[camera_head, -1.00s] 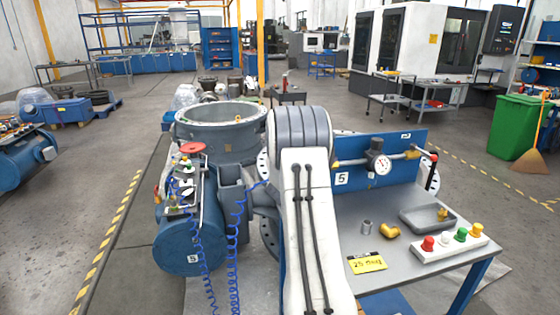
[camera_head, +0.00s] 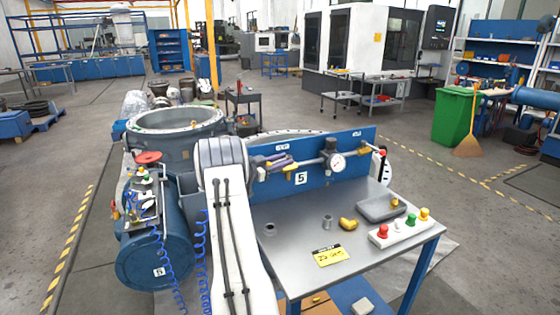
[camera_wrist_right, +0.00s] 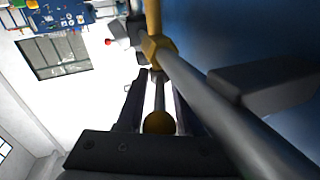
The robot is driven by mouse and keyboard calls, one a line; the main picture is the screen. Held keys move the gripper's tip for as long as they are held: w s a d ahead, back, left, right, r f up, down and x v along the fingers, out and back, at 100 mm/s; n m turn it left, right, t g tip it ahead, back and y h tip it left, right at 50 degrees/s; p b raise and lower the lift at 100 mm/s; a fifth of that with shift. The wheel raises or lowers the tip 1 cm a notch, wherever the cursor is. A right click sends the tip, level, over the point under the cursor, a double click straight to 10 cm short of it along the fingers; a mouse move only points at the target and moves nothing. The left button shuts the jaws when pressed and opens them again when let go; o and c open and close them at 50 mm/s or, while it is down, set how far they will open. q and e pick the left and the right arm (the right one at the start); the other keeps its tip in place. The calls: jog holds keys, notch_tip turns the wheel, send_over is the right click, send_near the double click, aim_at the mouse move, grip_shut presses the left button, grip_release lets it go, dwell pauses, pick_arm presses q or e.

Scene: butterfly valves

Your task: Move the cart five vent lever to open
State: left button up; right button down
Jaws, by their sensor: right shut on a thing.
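Cart five's blue panel (camera_head: 350,170), marked 5, carries a grey pipe with a round gauge (camera_head: 337,162). My right gripper (camera_head: 280,161) is at the left part of this pipe, in front of the panel. In the right wrist view its dark fingers (camera_wrist_right: 157,100) are closed on a thin grey lever with a dull yellow ball knob (camera_wrist_right: 159,122). The lever meets a brass valve body (camera_wrist_right: 157,48) on the pipe. No label on this lever is legible. A second lever with a red knob (camera_head: 382,153) stands at the panel's right end. My left gripper is not in view.
The cart top (camera_head: 300,222) holds a brass elbow (camera_head: 348,224), a grey fitting, a tray (camera_head: 381,207), a strip of coloured buttons (camera_head: 402,229) and a yellow tag (camera_head: 330,255). A large flanged valve body (camera_head: 178,125) and a blue tank (camera_head: 155,240) stand left.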

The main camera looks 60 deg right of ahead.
jog(key=shift+r, duration=0.2)
jog(key=c, duration=0.9)
grip_release()
jog(key=shift+s, duration=0.1)
jog(key=shift+f, duration=0.1)
jog(key=shift+a, duration=0.15)
jog(key=b+v, duration=0.2)
jog(key=v, duration=0.8)
